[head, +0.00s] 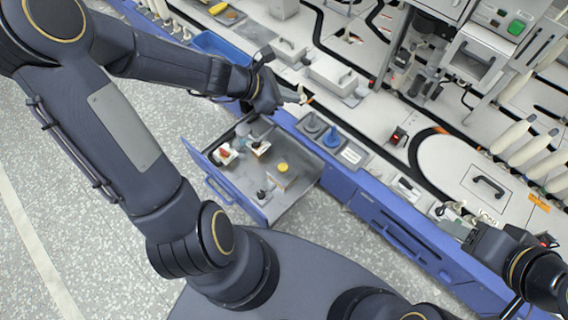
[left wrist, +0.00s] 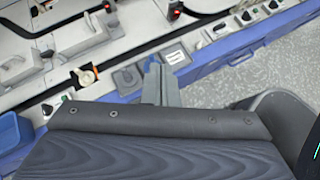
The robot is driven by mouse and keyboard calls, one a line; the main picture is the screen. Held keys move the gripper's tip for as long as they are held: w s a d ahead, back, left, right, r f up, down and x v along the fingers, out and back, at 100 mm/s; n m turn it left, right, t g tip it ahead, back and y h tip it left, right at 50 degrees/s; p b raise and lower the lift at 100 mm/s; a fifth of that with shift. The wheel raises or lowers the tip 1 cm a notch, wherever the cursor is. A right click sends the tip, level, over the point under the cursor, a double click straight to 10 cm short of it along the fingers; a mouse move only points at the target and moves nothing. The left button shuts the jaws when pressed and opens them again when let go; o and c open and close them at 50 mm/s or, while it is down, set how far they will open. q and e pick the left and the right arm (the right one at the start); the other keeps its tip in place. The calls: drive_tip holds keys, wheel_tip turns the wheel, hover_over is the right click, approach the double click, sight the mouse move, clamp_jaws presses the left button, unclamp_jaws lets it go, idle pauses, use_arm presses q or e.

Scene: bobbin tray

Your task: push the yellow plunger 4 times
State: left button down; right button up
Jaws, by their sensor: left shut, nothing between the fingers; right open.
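A round yellow cap (head: 283,168), which looks like the yellow plunger, sits on a small pale block in the open drawer (head: 300,199). It does not show in the left wrist view. My left gripper (head: 300,95) is above the bench edge, beyond the drawer and apart from the yellow cap. Its grey fingers (left wrist: 160,88) are together and empty in the left wrist view. My right gripper (head: 467,234) is at the lower right, over the bench's front edge, far from the drawer. Its fingers are small in the view; it is open.
Small parts, including a red and white one (head: 226,153), lie in the drawer. A grey panel with a blue knob (head: 331,137) is on the bench right of my left gripper. A white and orange fitting (left wrist: 88,74) is left of its fingers. Open floor lies left of the drawer.

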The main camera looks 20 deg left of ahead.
use_arm(q)
drive_tip(key=w+a+f+n, duration=0.3)
drive_tip(key=f+n, duration=0.4)
drive_tip(key=n+y+p, duration=0.1)
drive_tip(key=n+p, duration=0.1)
drive_tip(key=n, duration=2)
hover_over(280, 167)
wheel_tip(280, 167, down, 21)
drive_tip(key=shift+g, duration=0.3)
drive_tip(key=shift+f, duration=0.1)
wheel_tip(280, 167, down, 8)
drive_tip(key=b, duration=0.7)
drive_tip(key=shift+f+b, duration=0.25)
drive_tip(key=shift+b, duration=0.05)
